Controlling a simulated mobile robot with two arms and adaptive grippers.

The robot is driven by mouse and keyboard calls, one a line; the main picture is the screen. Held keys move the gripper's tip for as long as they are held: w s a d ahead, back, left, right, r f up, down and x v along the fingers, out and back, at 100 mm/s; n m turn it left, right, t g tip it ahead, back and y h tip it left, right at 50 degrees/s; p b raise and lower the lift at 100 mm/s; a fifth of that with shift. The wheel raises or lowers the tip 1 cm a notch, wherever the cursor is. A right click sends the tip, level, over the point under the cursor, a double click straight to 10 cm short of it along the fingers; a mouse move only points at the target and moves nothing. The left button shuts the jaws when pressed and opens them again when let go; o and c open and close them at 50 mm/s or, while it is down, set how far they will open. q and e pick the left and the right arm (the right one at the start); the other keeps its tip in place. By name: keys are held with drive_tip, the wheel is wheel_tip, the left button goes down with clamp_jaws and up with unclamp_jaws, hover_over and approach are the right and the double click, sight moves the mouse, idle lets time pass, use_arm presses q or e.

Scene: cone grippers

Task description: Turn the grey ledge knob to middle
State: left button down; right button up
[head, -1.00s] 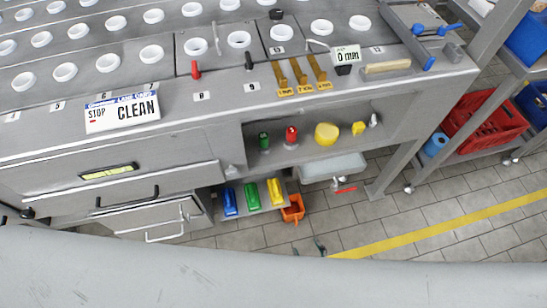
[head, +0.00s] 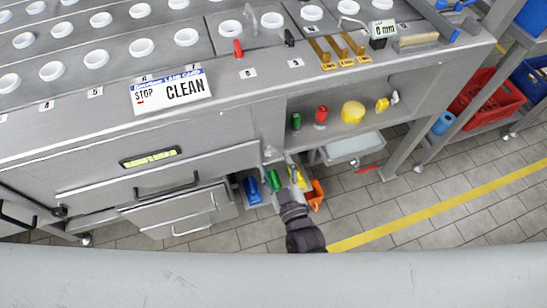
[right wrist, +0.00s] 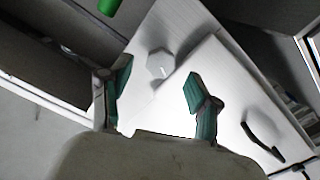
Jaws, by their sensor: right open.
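The grey ledge knob (right wrist: 160,64) shows in the right wrist view as a small faceted grey knob with a pale pointer line on its face. It sits on the light grey ledge. My right gripper (right wrist: 158,76) is open, with one green-padded finger to each side of the knob in the picture. The fingers look apart from it, and how far ahead it lies is hard to tell. In the head view my right gripper (head: 278,166) is at the front of the bench by the ledge, and the knob there is small and largely unclear. My left gripper is not in view.
A shelf to the right holds a green piece (head: 296,121), a red piece (head: 321,115) and a yellow knob (head: 353,112). A drawer handle (head: 167,190) juts out at the left.

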sight(271, 153)
drive_tip(key=shift+x, duration=1.25)
drive_tip(key=c, duration=1.2)
